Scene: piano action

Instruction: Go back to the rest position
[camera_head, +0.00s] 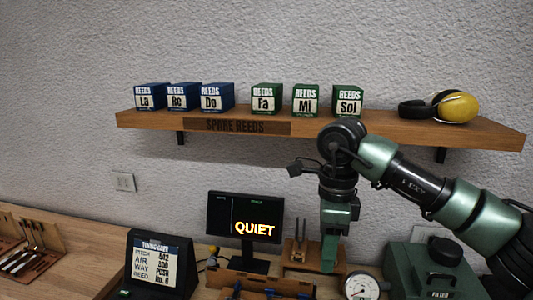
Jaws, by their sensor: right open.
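My right arm comes in from the right, in front of the wall and the shelf's lower edge. Its gripper (330,258) hangs pointing down above the workbench, to the right of the monitor and in front of a small wooden stand. It is open, and I see nothing held in it. Its fingertips are small and seen edge-on, so the gap between them is hard to make out. My left gripper is not in view.
A wooden shelf (400,124) carries several blue and green reed boxes (265,101) and yellow earmuffs (457,107). Below are a monitor (243,217) reading QUIET, a tuning card stand (161,264), a wooden stand (300,254), a dial gauge (361,287) and a green filter unit (420,262).

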